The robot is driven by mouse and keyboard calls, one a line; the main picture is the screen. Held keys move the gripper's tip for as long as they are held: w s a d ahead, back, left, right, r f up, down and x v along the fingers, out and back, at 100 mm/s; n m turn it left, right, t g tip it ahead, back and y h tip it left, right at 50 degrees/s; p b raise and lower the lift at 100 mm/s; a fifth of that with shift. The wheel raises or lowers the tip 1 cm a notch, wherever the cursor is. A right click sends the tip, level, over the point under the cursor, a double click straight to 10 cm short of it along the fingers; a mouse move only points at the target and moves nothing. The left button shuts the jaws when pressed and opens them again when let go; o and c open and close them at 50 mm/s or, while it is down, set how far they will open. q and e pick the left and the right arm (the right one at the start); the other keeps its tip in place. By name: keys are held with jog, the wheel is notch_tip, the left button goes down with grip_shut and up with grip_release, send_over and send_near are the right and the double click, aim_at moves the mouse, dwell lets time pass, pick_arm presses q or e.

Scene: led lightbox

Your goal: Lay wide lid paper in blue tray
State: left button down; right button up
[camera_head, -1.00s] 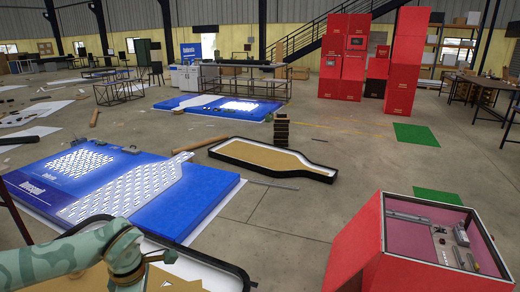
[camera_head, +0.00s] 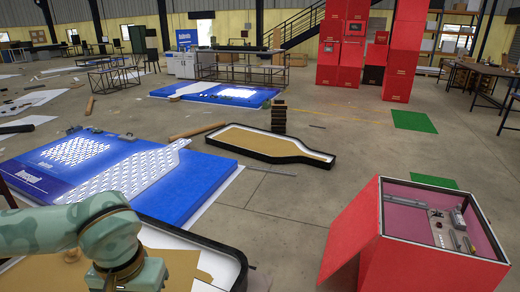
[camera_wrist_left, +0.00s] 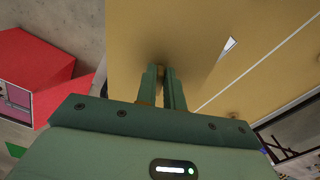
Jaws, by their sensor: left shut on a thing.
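My left gripper (camera_wrist_left: 163,88) is shut, its two fingers close together at the edge of a broad tan sheet (camera_wrist_left: 215,45), which looks like paper or board. A small brown bit shows between the fingertips. In the head view, my left forearm comes in from the lower left, with its hand low in the frame and its fingertips hidden. Tan material (camera_head: 182,262) lies beside the hand, over a black-rimmed shape (camera_head: 225,245) with a white inside. I cannot tell which sheet is the wide lid paper. No blue tray is clearly visible. My right gripper is out of view.
Blue panels with white patterns (camera_head: 205,172) lie on the floor at left. A black-rimmed, bottle-shaped frame with tan filling (camera_head: 262,141) lies at centre. An open red box (camera_head: 425,262) holding tools stands at right. Clear floor (camera_head: 290,200) lies between.

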pick_arm(q)
jog(key=shift+r, duration=0.1)
notch_tip(320, 180, up, 5)
jog(key=p, duration=0.4)
